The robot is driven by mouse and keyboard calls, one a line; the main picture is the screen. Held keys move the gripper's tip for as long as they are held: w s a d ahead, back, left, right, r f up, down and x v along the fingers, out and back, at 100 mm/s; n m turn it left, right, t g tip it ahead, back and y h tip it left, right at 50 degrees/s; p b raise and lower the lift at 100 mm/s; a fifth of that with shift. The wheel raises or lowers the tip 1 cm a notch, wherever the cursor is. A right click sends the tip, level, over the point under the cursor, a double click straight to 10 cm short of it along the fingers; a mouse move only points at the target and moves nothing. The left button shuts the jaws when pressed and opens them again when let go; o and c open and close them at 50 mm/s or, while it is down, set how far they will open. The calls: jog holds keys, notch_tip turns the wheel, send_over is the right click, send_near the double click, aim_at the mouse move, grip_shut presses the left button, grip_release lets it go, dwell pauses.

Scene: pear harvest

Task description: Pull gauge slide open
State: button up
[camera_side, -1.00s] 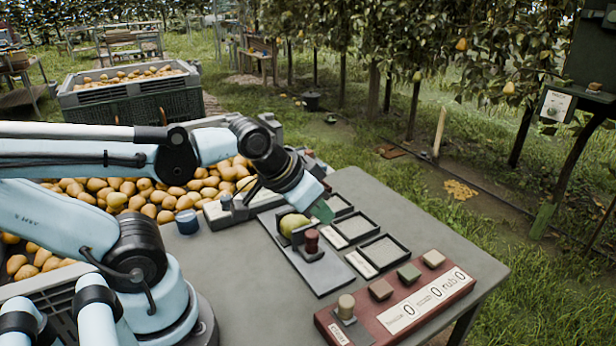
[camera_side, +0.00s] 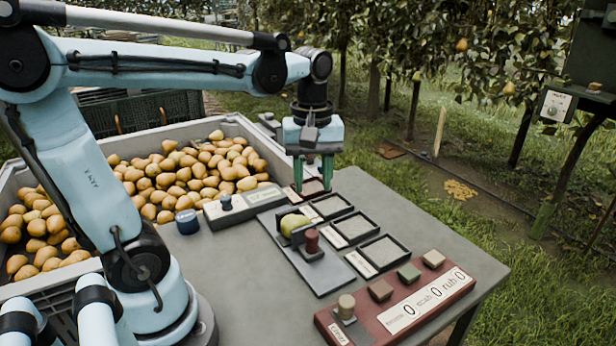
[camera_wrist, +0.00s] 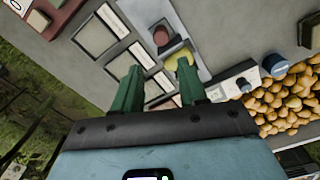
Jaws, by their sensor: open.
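The gauge (camera_side: 319,277) is a dark grey plate on the table with a dark red knob (camera_side: 312,240) standing on its slide. A yellow-green pear (camera_side: 294,224) lies in the gauge right behind the knob. My gripper (camera_side: 312,190) points down, open and empty, over the farthest small tray, beyond the pear and apart from the knob. In the wrist view its two green fingers (camera_wrist: 157,70) are spread, with the pear (camera_wrist: 178,61) and the red knob (camera_wrist: 160,37) past their tips. How far the slide stands open is hard to tell.
Small framed trays (camera_side: 381,251) stand in a row right of the gauge. A red counter panel (camera_side: 400,308) with several buttons is at the front. A scale-like box (camera_side: 243,205) and a dark blue knob (camera_side: 187,221) stand left, before the pear bin (camera_side: 20,282).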

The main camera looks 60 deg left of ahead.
aim_at(312, 233)
notch_tip(312, 233, down, 12)
dwell(0.8)
grip_shut()
